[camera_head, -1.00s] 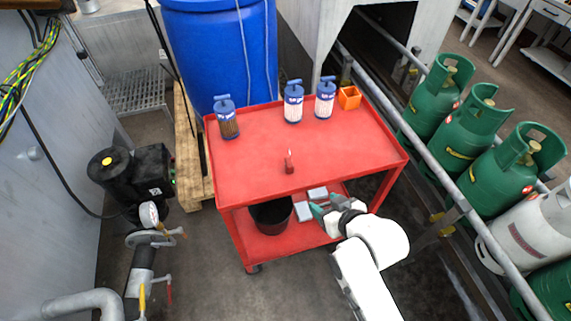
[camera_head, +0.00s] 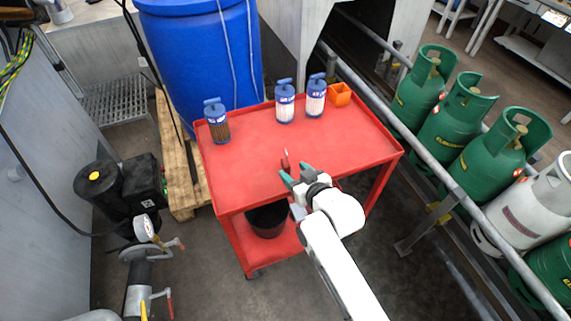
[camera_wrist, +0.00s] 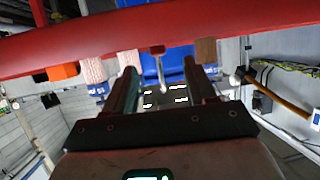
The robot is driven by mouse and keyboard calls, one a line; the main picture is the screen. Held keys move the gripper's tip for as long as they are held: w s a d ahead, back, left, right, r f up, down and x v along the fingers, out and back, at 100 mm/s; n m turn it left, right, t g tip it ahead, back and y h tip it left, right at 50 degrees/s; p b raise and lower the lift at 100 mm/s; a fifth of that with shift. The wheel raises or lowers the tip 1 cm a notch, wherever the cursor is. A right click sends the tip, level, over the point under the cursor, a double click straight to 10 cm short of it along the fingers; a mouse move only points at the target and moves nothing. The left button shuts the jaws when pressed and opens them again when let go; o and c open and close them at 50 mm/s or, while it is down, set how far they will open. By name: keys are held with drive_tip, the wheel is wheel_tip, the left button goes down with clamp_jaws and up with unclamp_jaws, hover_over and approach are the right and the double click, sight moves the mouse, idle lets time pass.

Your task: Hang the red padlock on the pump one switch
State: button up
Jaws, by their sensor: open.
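The small red padlock (camera_head: 285,162) stands on the top of the red cart, near its front edge, with its thin shackle up. My gripper (camera_head: 294,171) is open and empty, its fingertips just to the front and right of the padlock. In the wrist view, which looks upside down, the padlock (camera_wrist: 157,50) shows between and beyond the fingers, its shackle pointing down the picture. I cannot tell whether a finger touches it. A black pump (camera_head: 120,188) with a small green light stands at the left; I cannot make out which part is the pump one switch.
The red cart (camera_head: 255,173) carries several filter cartridges, such as the brown one (camera_head: 217,125), and an orange box (camera_head: 340,94) at the back. A rail and green gas cylinders (camera_head: 462,110) line the right. A gauge and pipes (camera_head: 140,270) stand front left.

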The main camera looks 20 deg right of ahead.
sight(288, 165)
drive_tip(key=shift+x, duration=2.1)
drive_tip(key=shift+d, duration=0.15)
drive_tip(key=shift+c, duration=0.3)
clamp_jaws()
